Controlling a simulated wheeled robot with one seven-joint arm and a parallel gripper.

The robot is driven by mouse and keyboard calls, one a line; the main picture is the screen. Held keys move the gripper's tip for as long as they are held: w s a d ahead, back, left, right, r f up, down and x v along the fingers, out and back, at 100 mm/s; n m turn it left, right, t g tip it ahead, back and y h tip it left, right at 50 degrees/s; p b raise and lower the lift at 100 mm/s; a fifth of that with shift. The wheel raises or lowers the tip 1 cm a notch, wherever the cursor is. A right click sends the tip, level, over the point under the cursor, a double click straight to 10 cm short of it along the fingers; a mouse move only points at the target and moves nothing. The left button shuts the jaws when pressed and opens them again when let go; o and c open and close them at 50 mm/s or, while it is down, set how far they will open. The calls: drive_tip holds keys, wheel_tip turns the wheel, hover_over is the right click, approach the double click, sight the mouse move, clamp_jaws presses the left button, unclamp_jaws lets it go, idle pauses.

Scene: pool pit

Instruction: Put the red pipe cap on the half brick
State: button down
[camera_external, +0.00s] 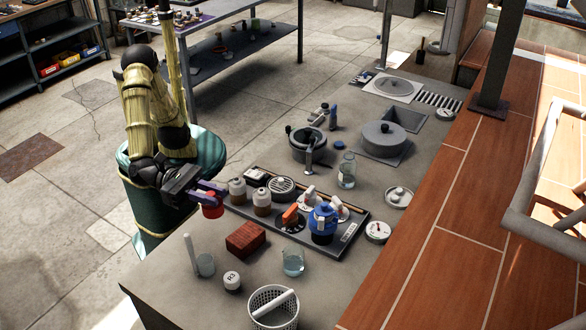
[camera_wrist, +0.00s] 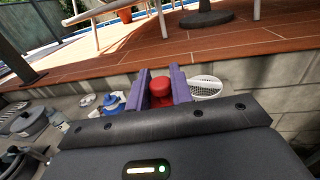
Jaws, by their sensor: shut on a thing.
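The red pipe cap (camera_external: 212,210) is held between the purple fingers of my gripper (camera_external: 212,189), above the near left edge of the counter in the external view. In the wrist view the red cap (camera_wrist: 160,88) sits between the two fingers of my gripper (camera_wrist: 160,84). The half brick (camera_external: 246,239) is a red-brown block lying on the grey counter, below and to the right of the held cap, apart from it. I cannot make out the brick in the wrist view, where my gripper body covers the lower part.
A dark tray (camera_external: 352,232) with jars, a blue-topped container (camera_external: 322,222) and an orange item (camera_external: 291,215) lies beside the brick. In front stand a glass beaker (camera_external: 293,262), a small white-lidded jar (camera_external: 232,281), a holder with a white rod (camera_external: 204,264) and a white basket (camera_external: 272,309).

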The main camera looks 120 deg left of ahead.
drive_tip(key=a+n+g+y, duration=0.1)
drive_tip(key=a+n+y, duration=0.25)
drive_tip(key=a, duration=0.75)
hover_over(245, 234)
wheel_tip(245, 234, down, 7)
drive_tip(key=shift+f+m+y+p, duration=0.25)
drive_tip(key=shift+f+y+p, duration=0.05)
drive_tip(key=shift+y, duration=0.05)
drive_tip(key=shift+f, duration=3.15)
drive_tip(key=shift+f+b, duration=0.4)
drive_tip(key=shift+f, duration=1.45)
drive_tip(key=shift+f, duration=0.1)
